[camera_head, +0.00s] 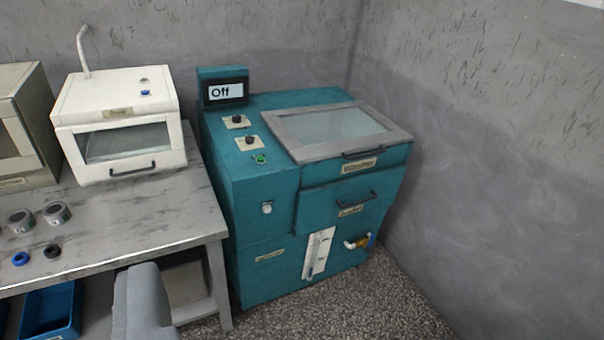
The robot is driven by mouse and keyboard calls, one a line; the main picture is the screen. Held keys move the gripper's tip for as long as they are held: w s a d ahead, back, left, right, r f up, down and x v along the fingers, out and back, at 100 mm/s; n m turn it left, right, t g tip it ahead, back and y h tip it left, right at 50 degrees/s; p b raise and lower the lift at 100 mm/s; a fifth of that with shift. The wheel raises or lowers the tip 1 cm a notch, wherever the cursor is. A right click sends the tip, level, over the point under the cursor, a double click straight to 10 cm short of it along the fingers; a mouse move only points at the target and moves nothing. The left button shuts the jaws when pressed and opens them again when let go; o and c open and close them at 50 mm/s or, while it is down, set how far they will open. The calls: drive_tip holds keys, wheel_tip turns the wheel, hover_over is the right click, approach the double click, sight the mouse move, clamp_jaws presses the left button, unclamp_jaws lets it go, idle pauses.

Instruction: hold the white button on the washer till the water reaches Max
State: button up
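The washer (265,190) is a teal cabinet in the middle of the view, with a glazed lid (345,125) that is shut. A small white button (267,207) sits on its front face, left of the drawer, with nothing touching it. A white upright level gauge (318,253) is on the lower front; its marks and water level are too small to read. The display (226,92) on top reads "Off". A grey part, probably of my own arm, shows at the bottom left. My gripper's fingertips are not in view.
A grey table (150,215) stands left of the washer, bearing a white glass-fronted box (120,125), two tins and two small rings. A blue bin (52,308) is below it. A tap (358,242) sticks out at the washer's lower right. Speckled floor in front is clear.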

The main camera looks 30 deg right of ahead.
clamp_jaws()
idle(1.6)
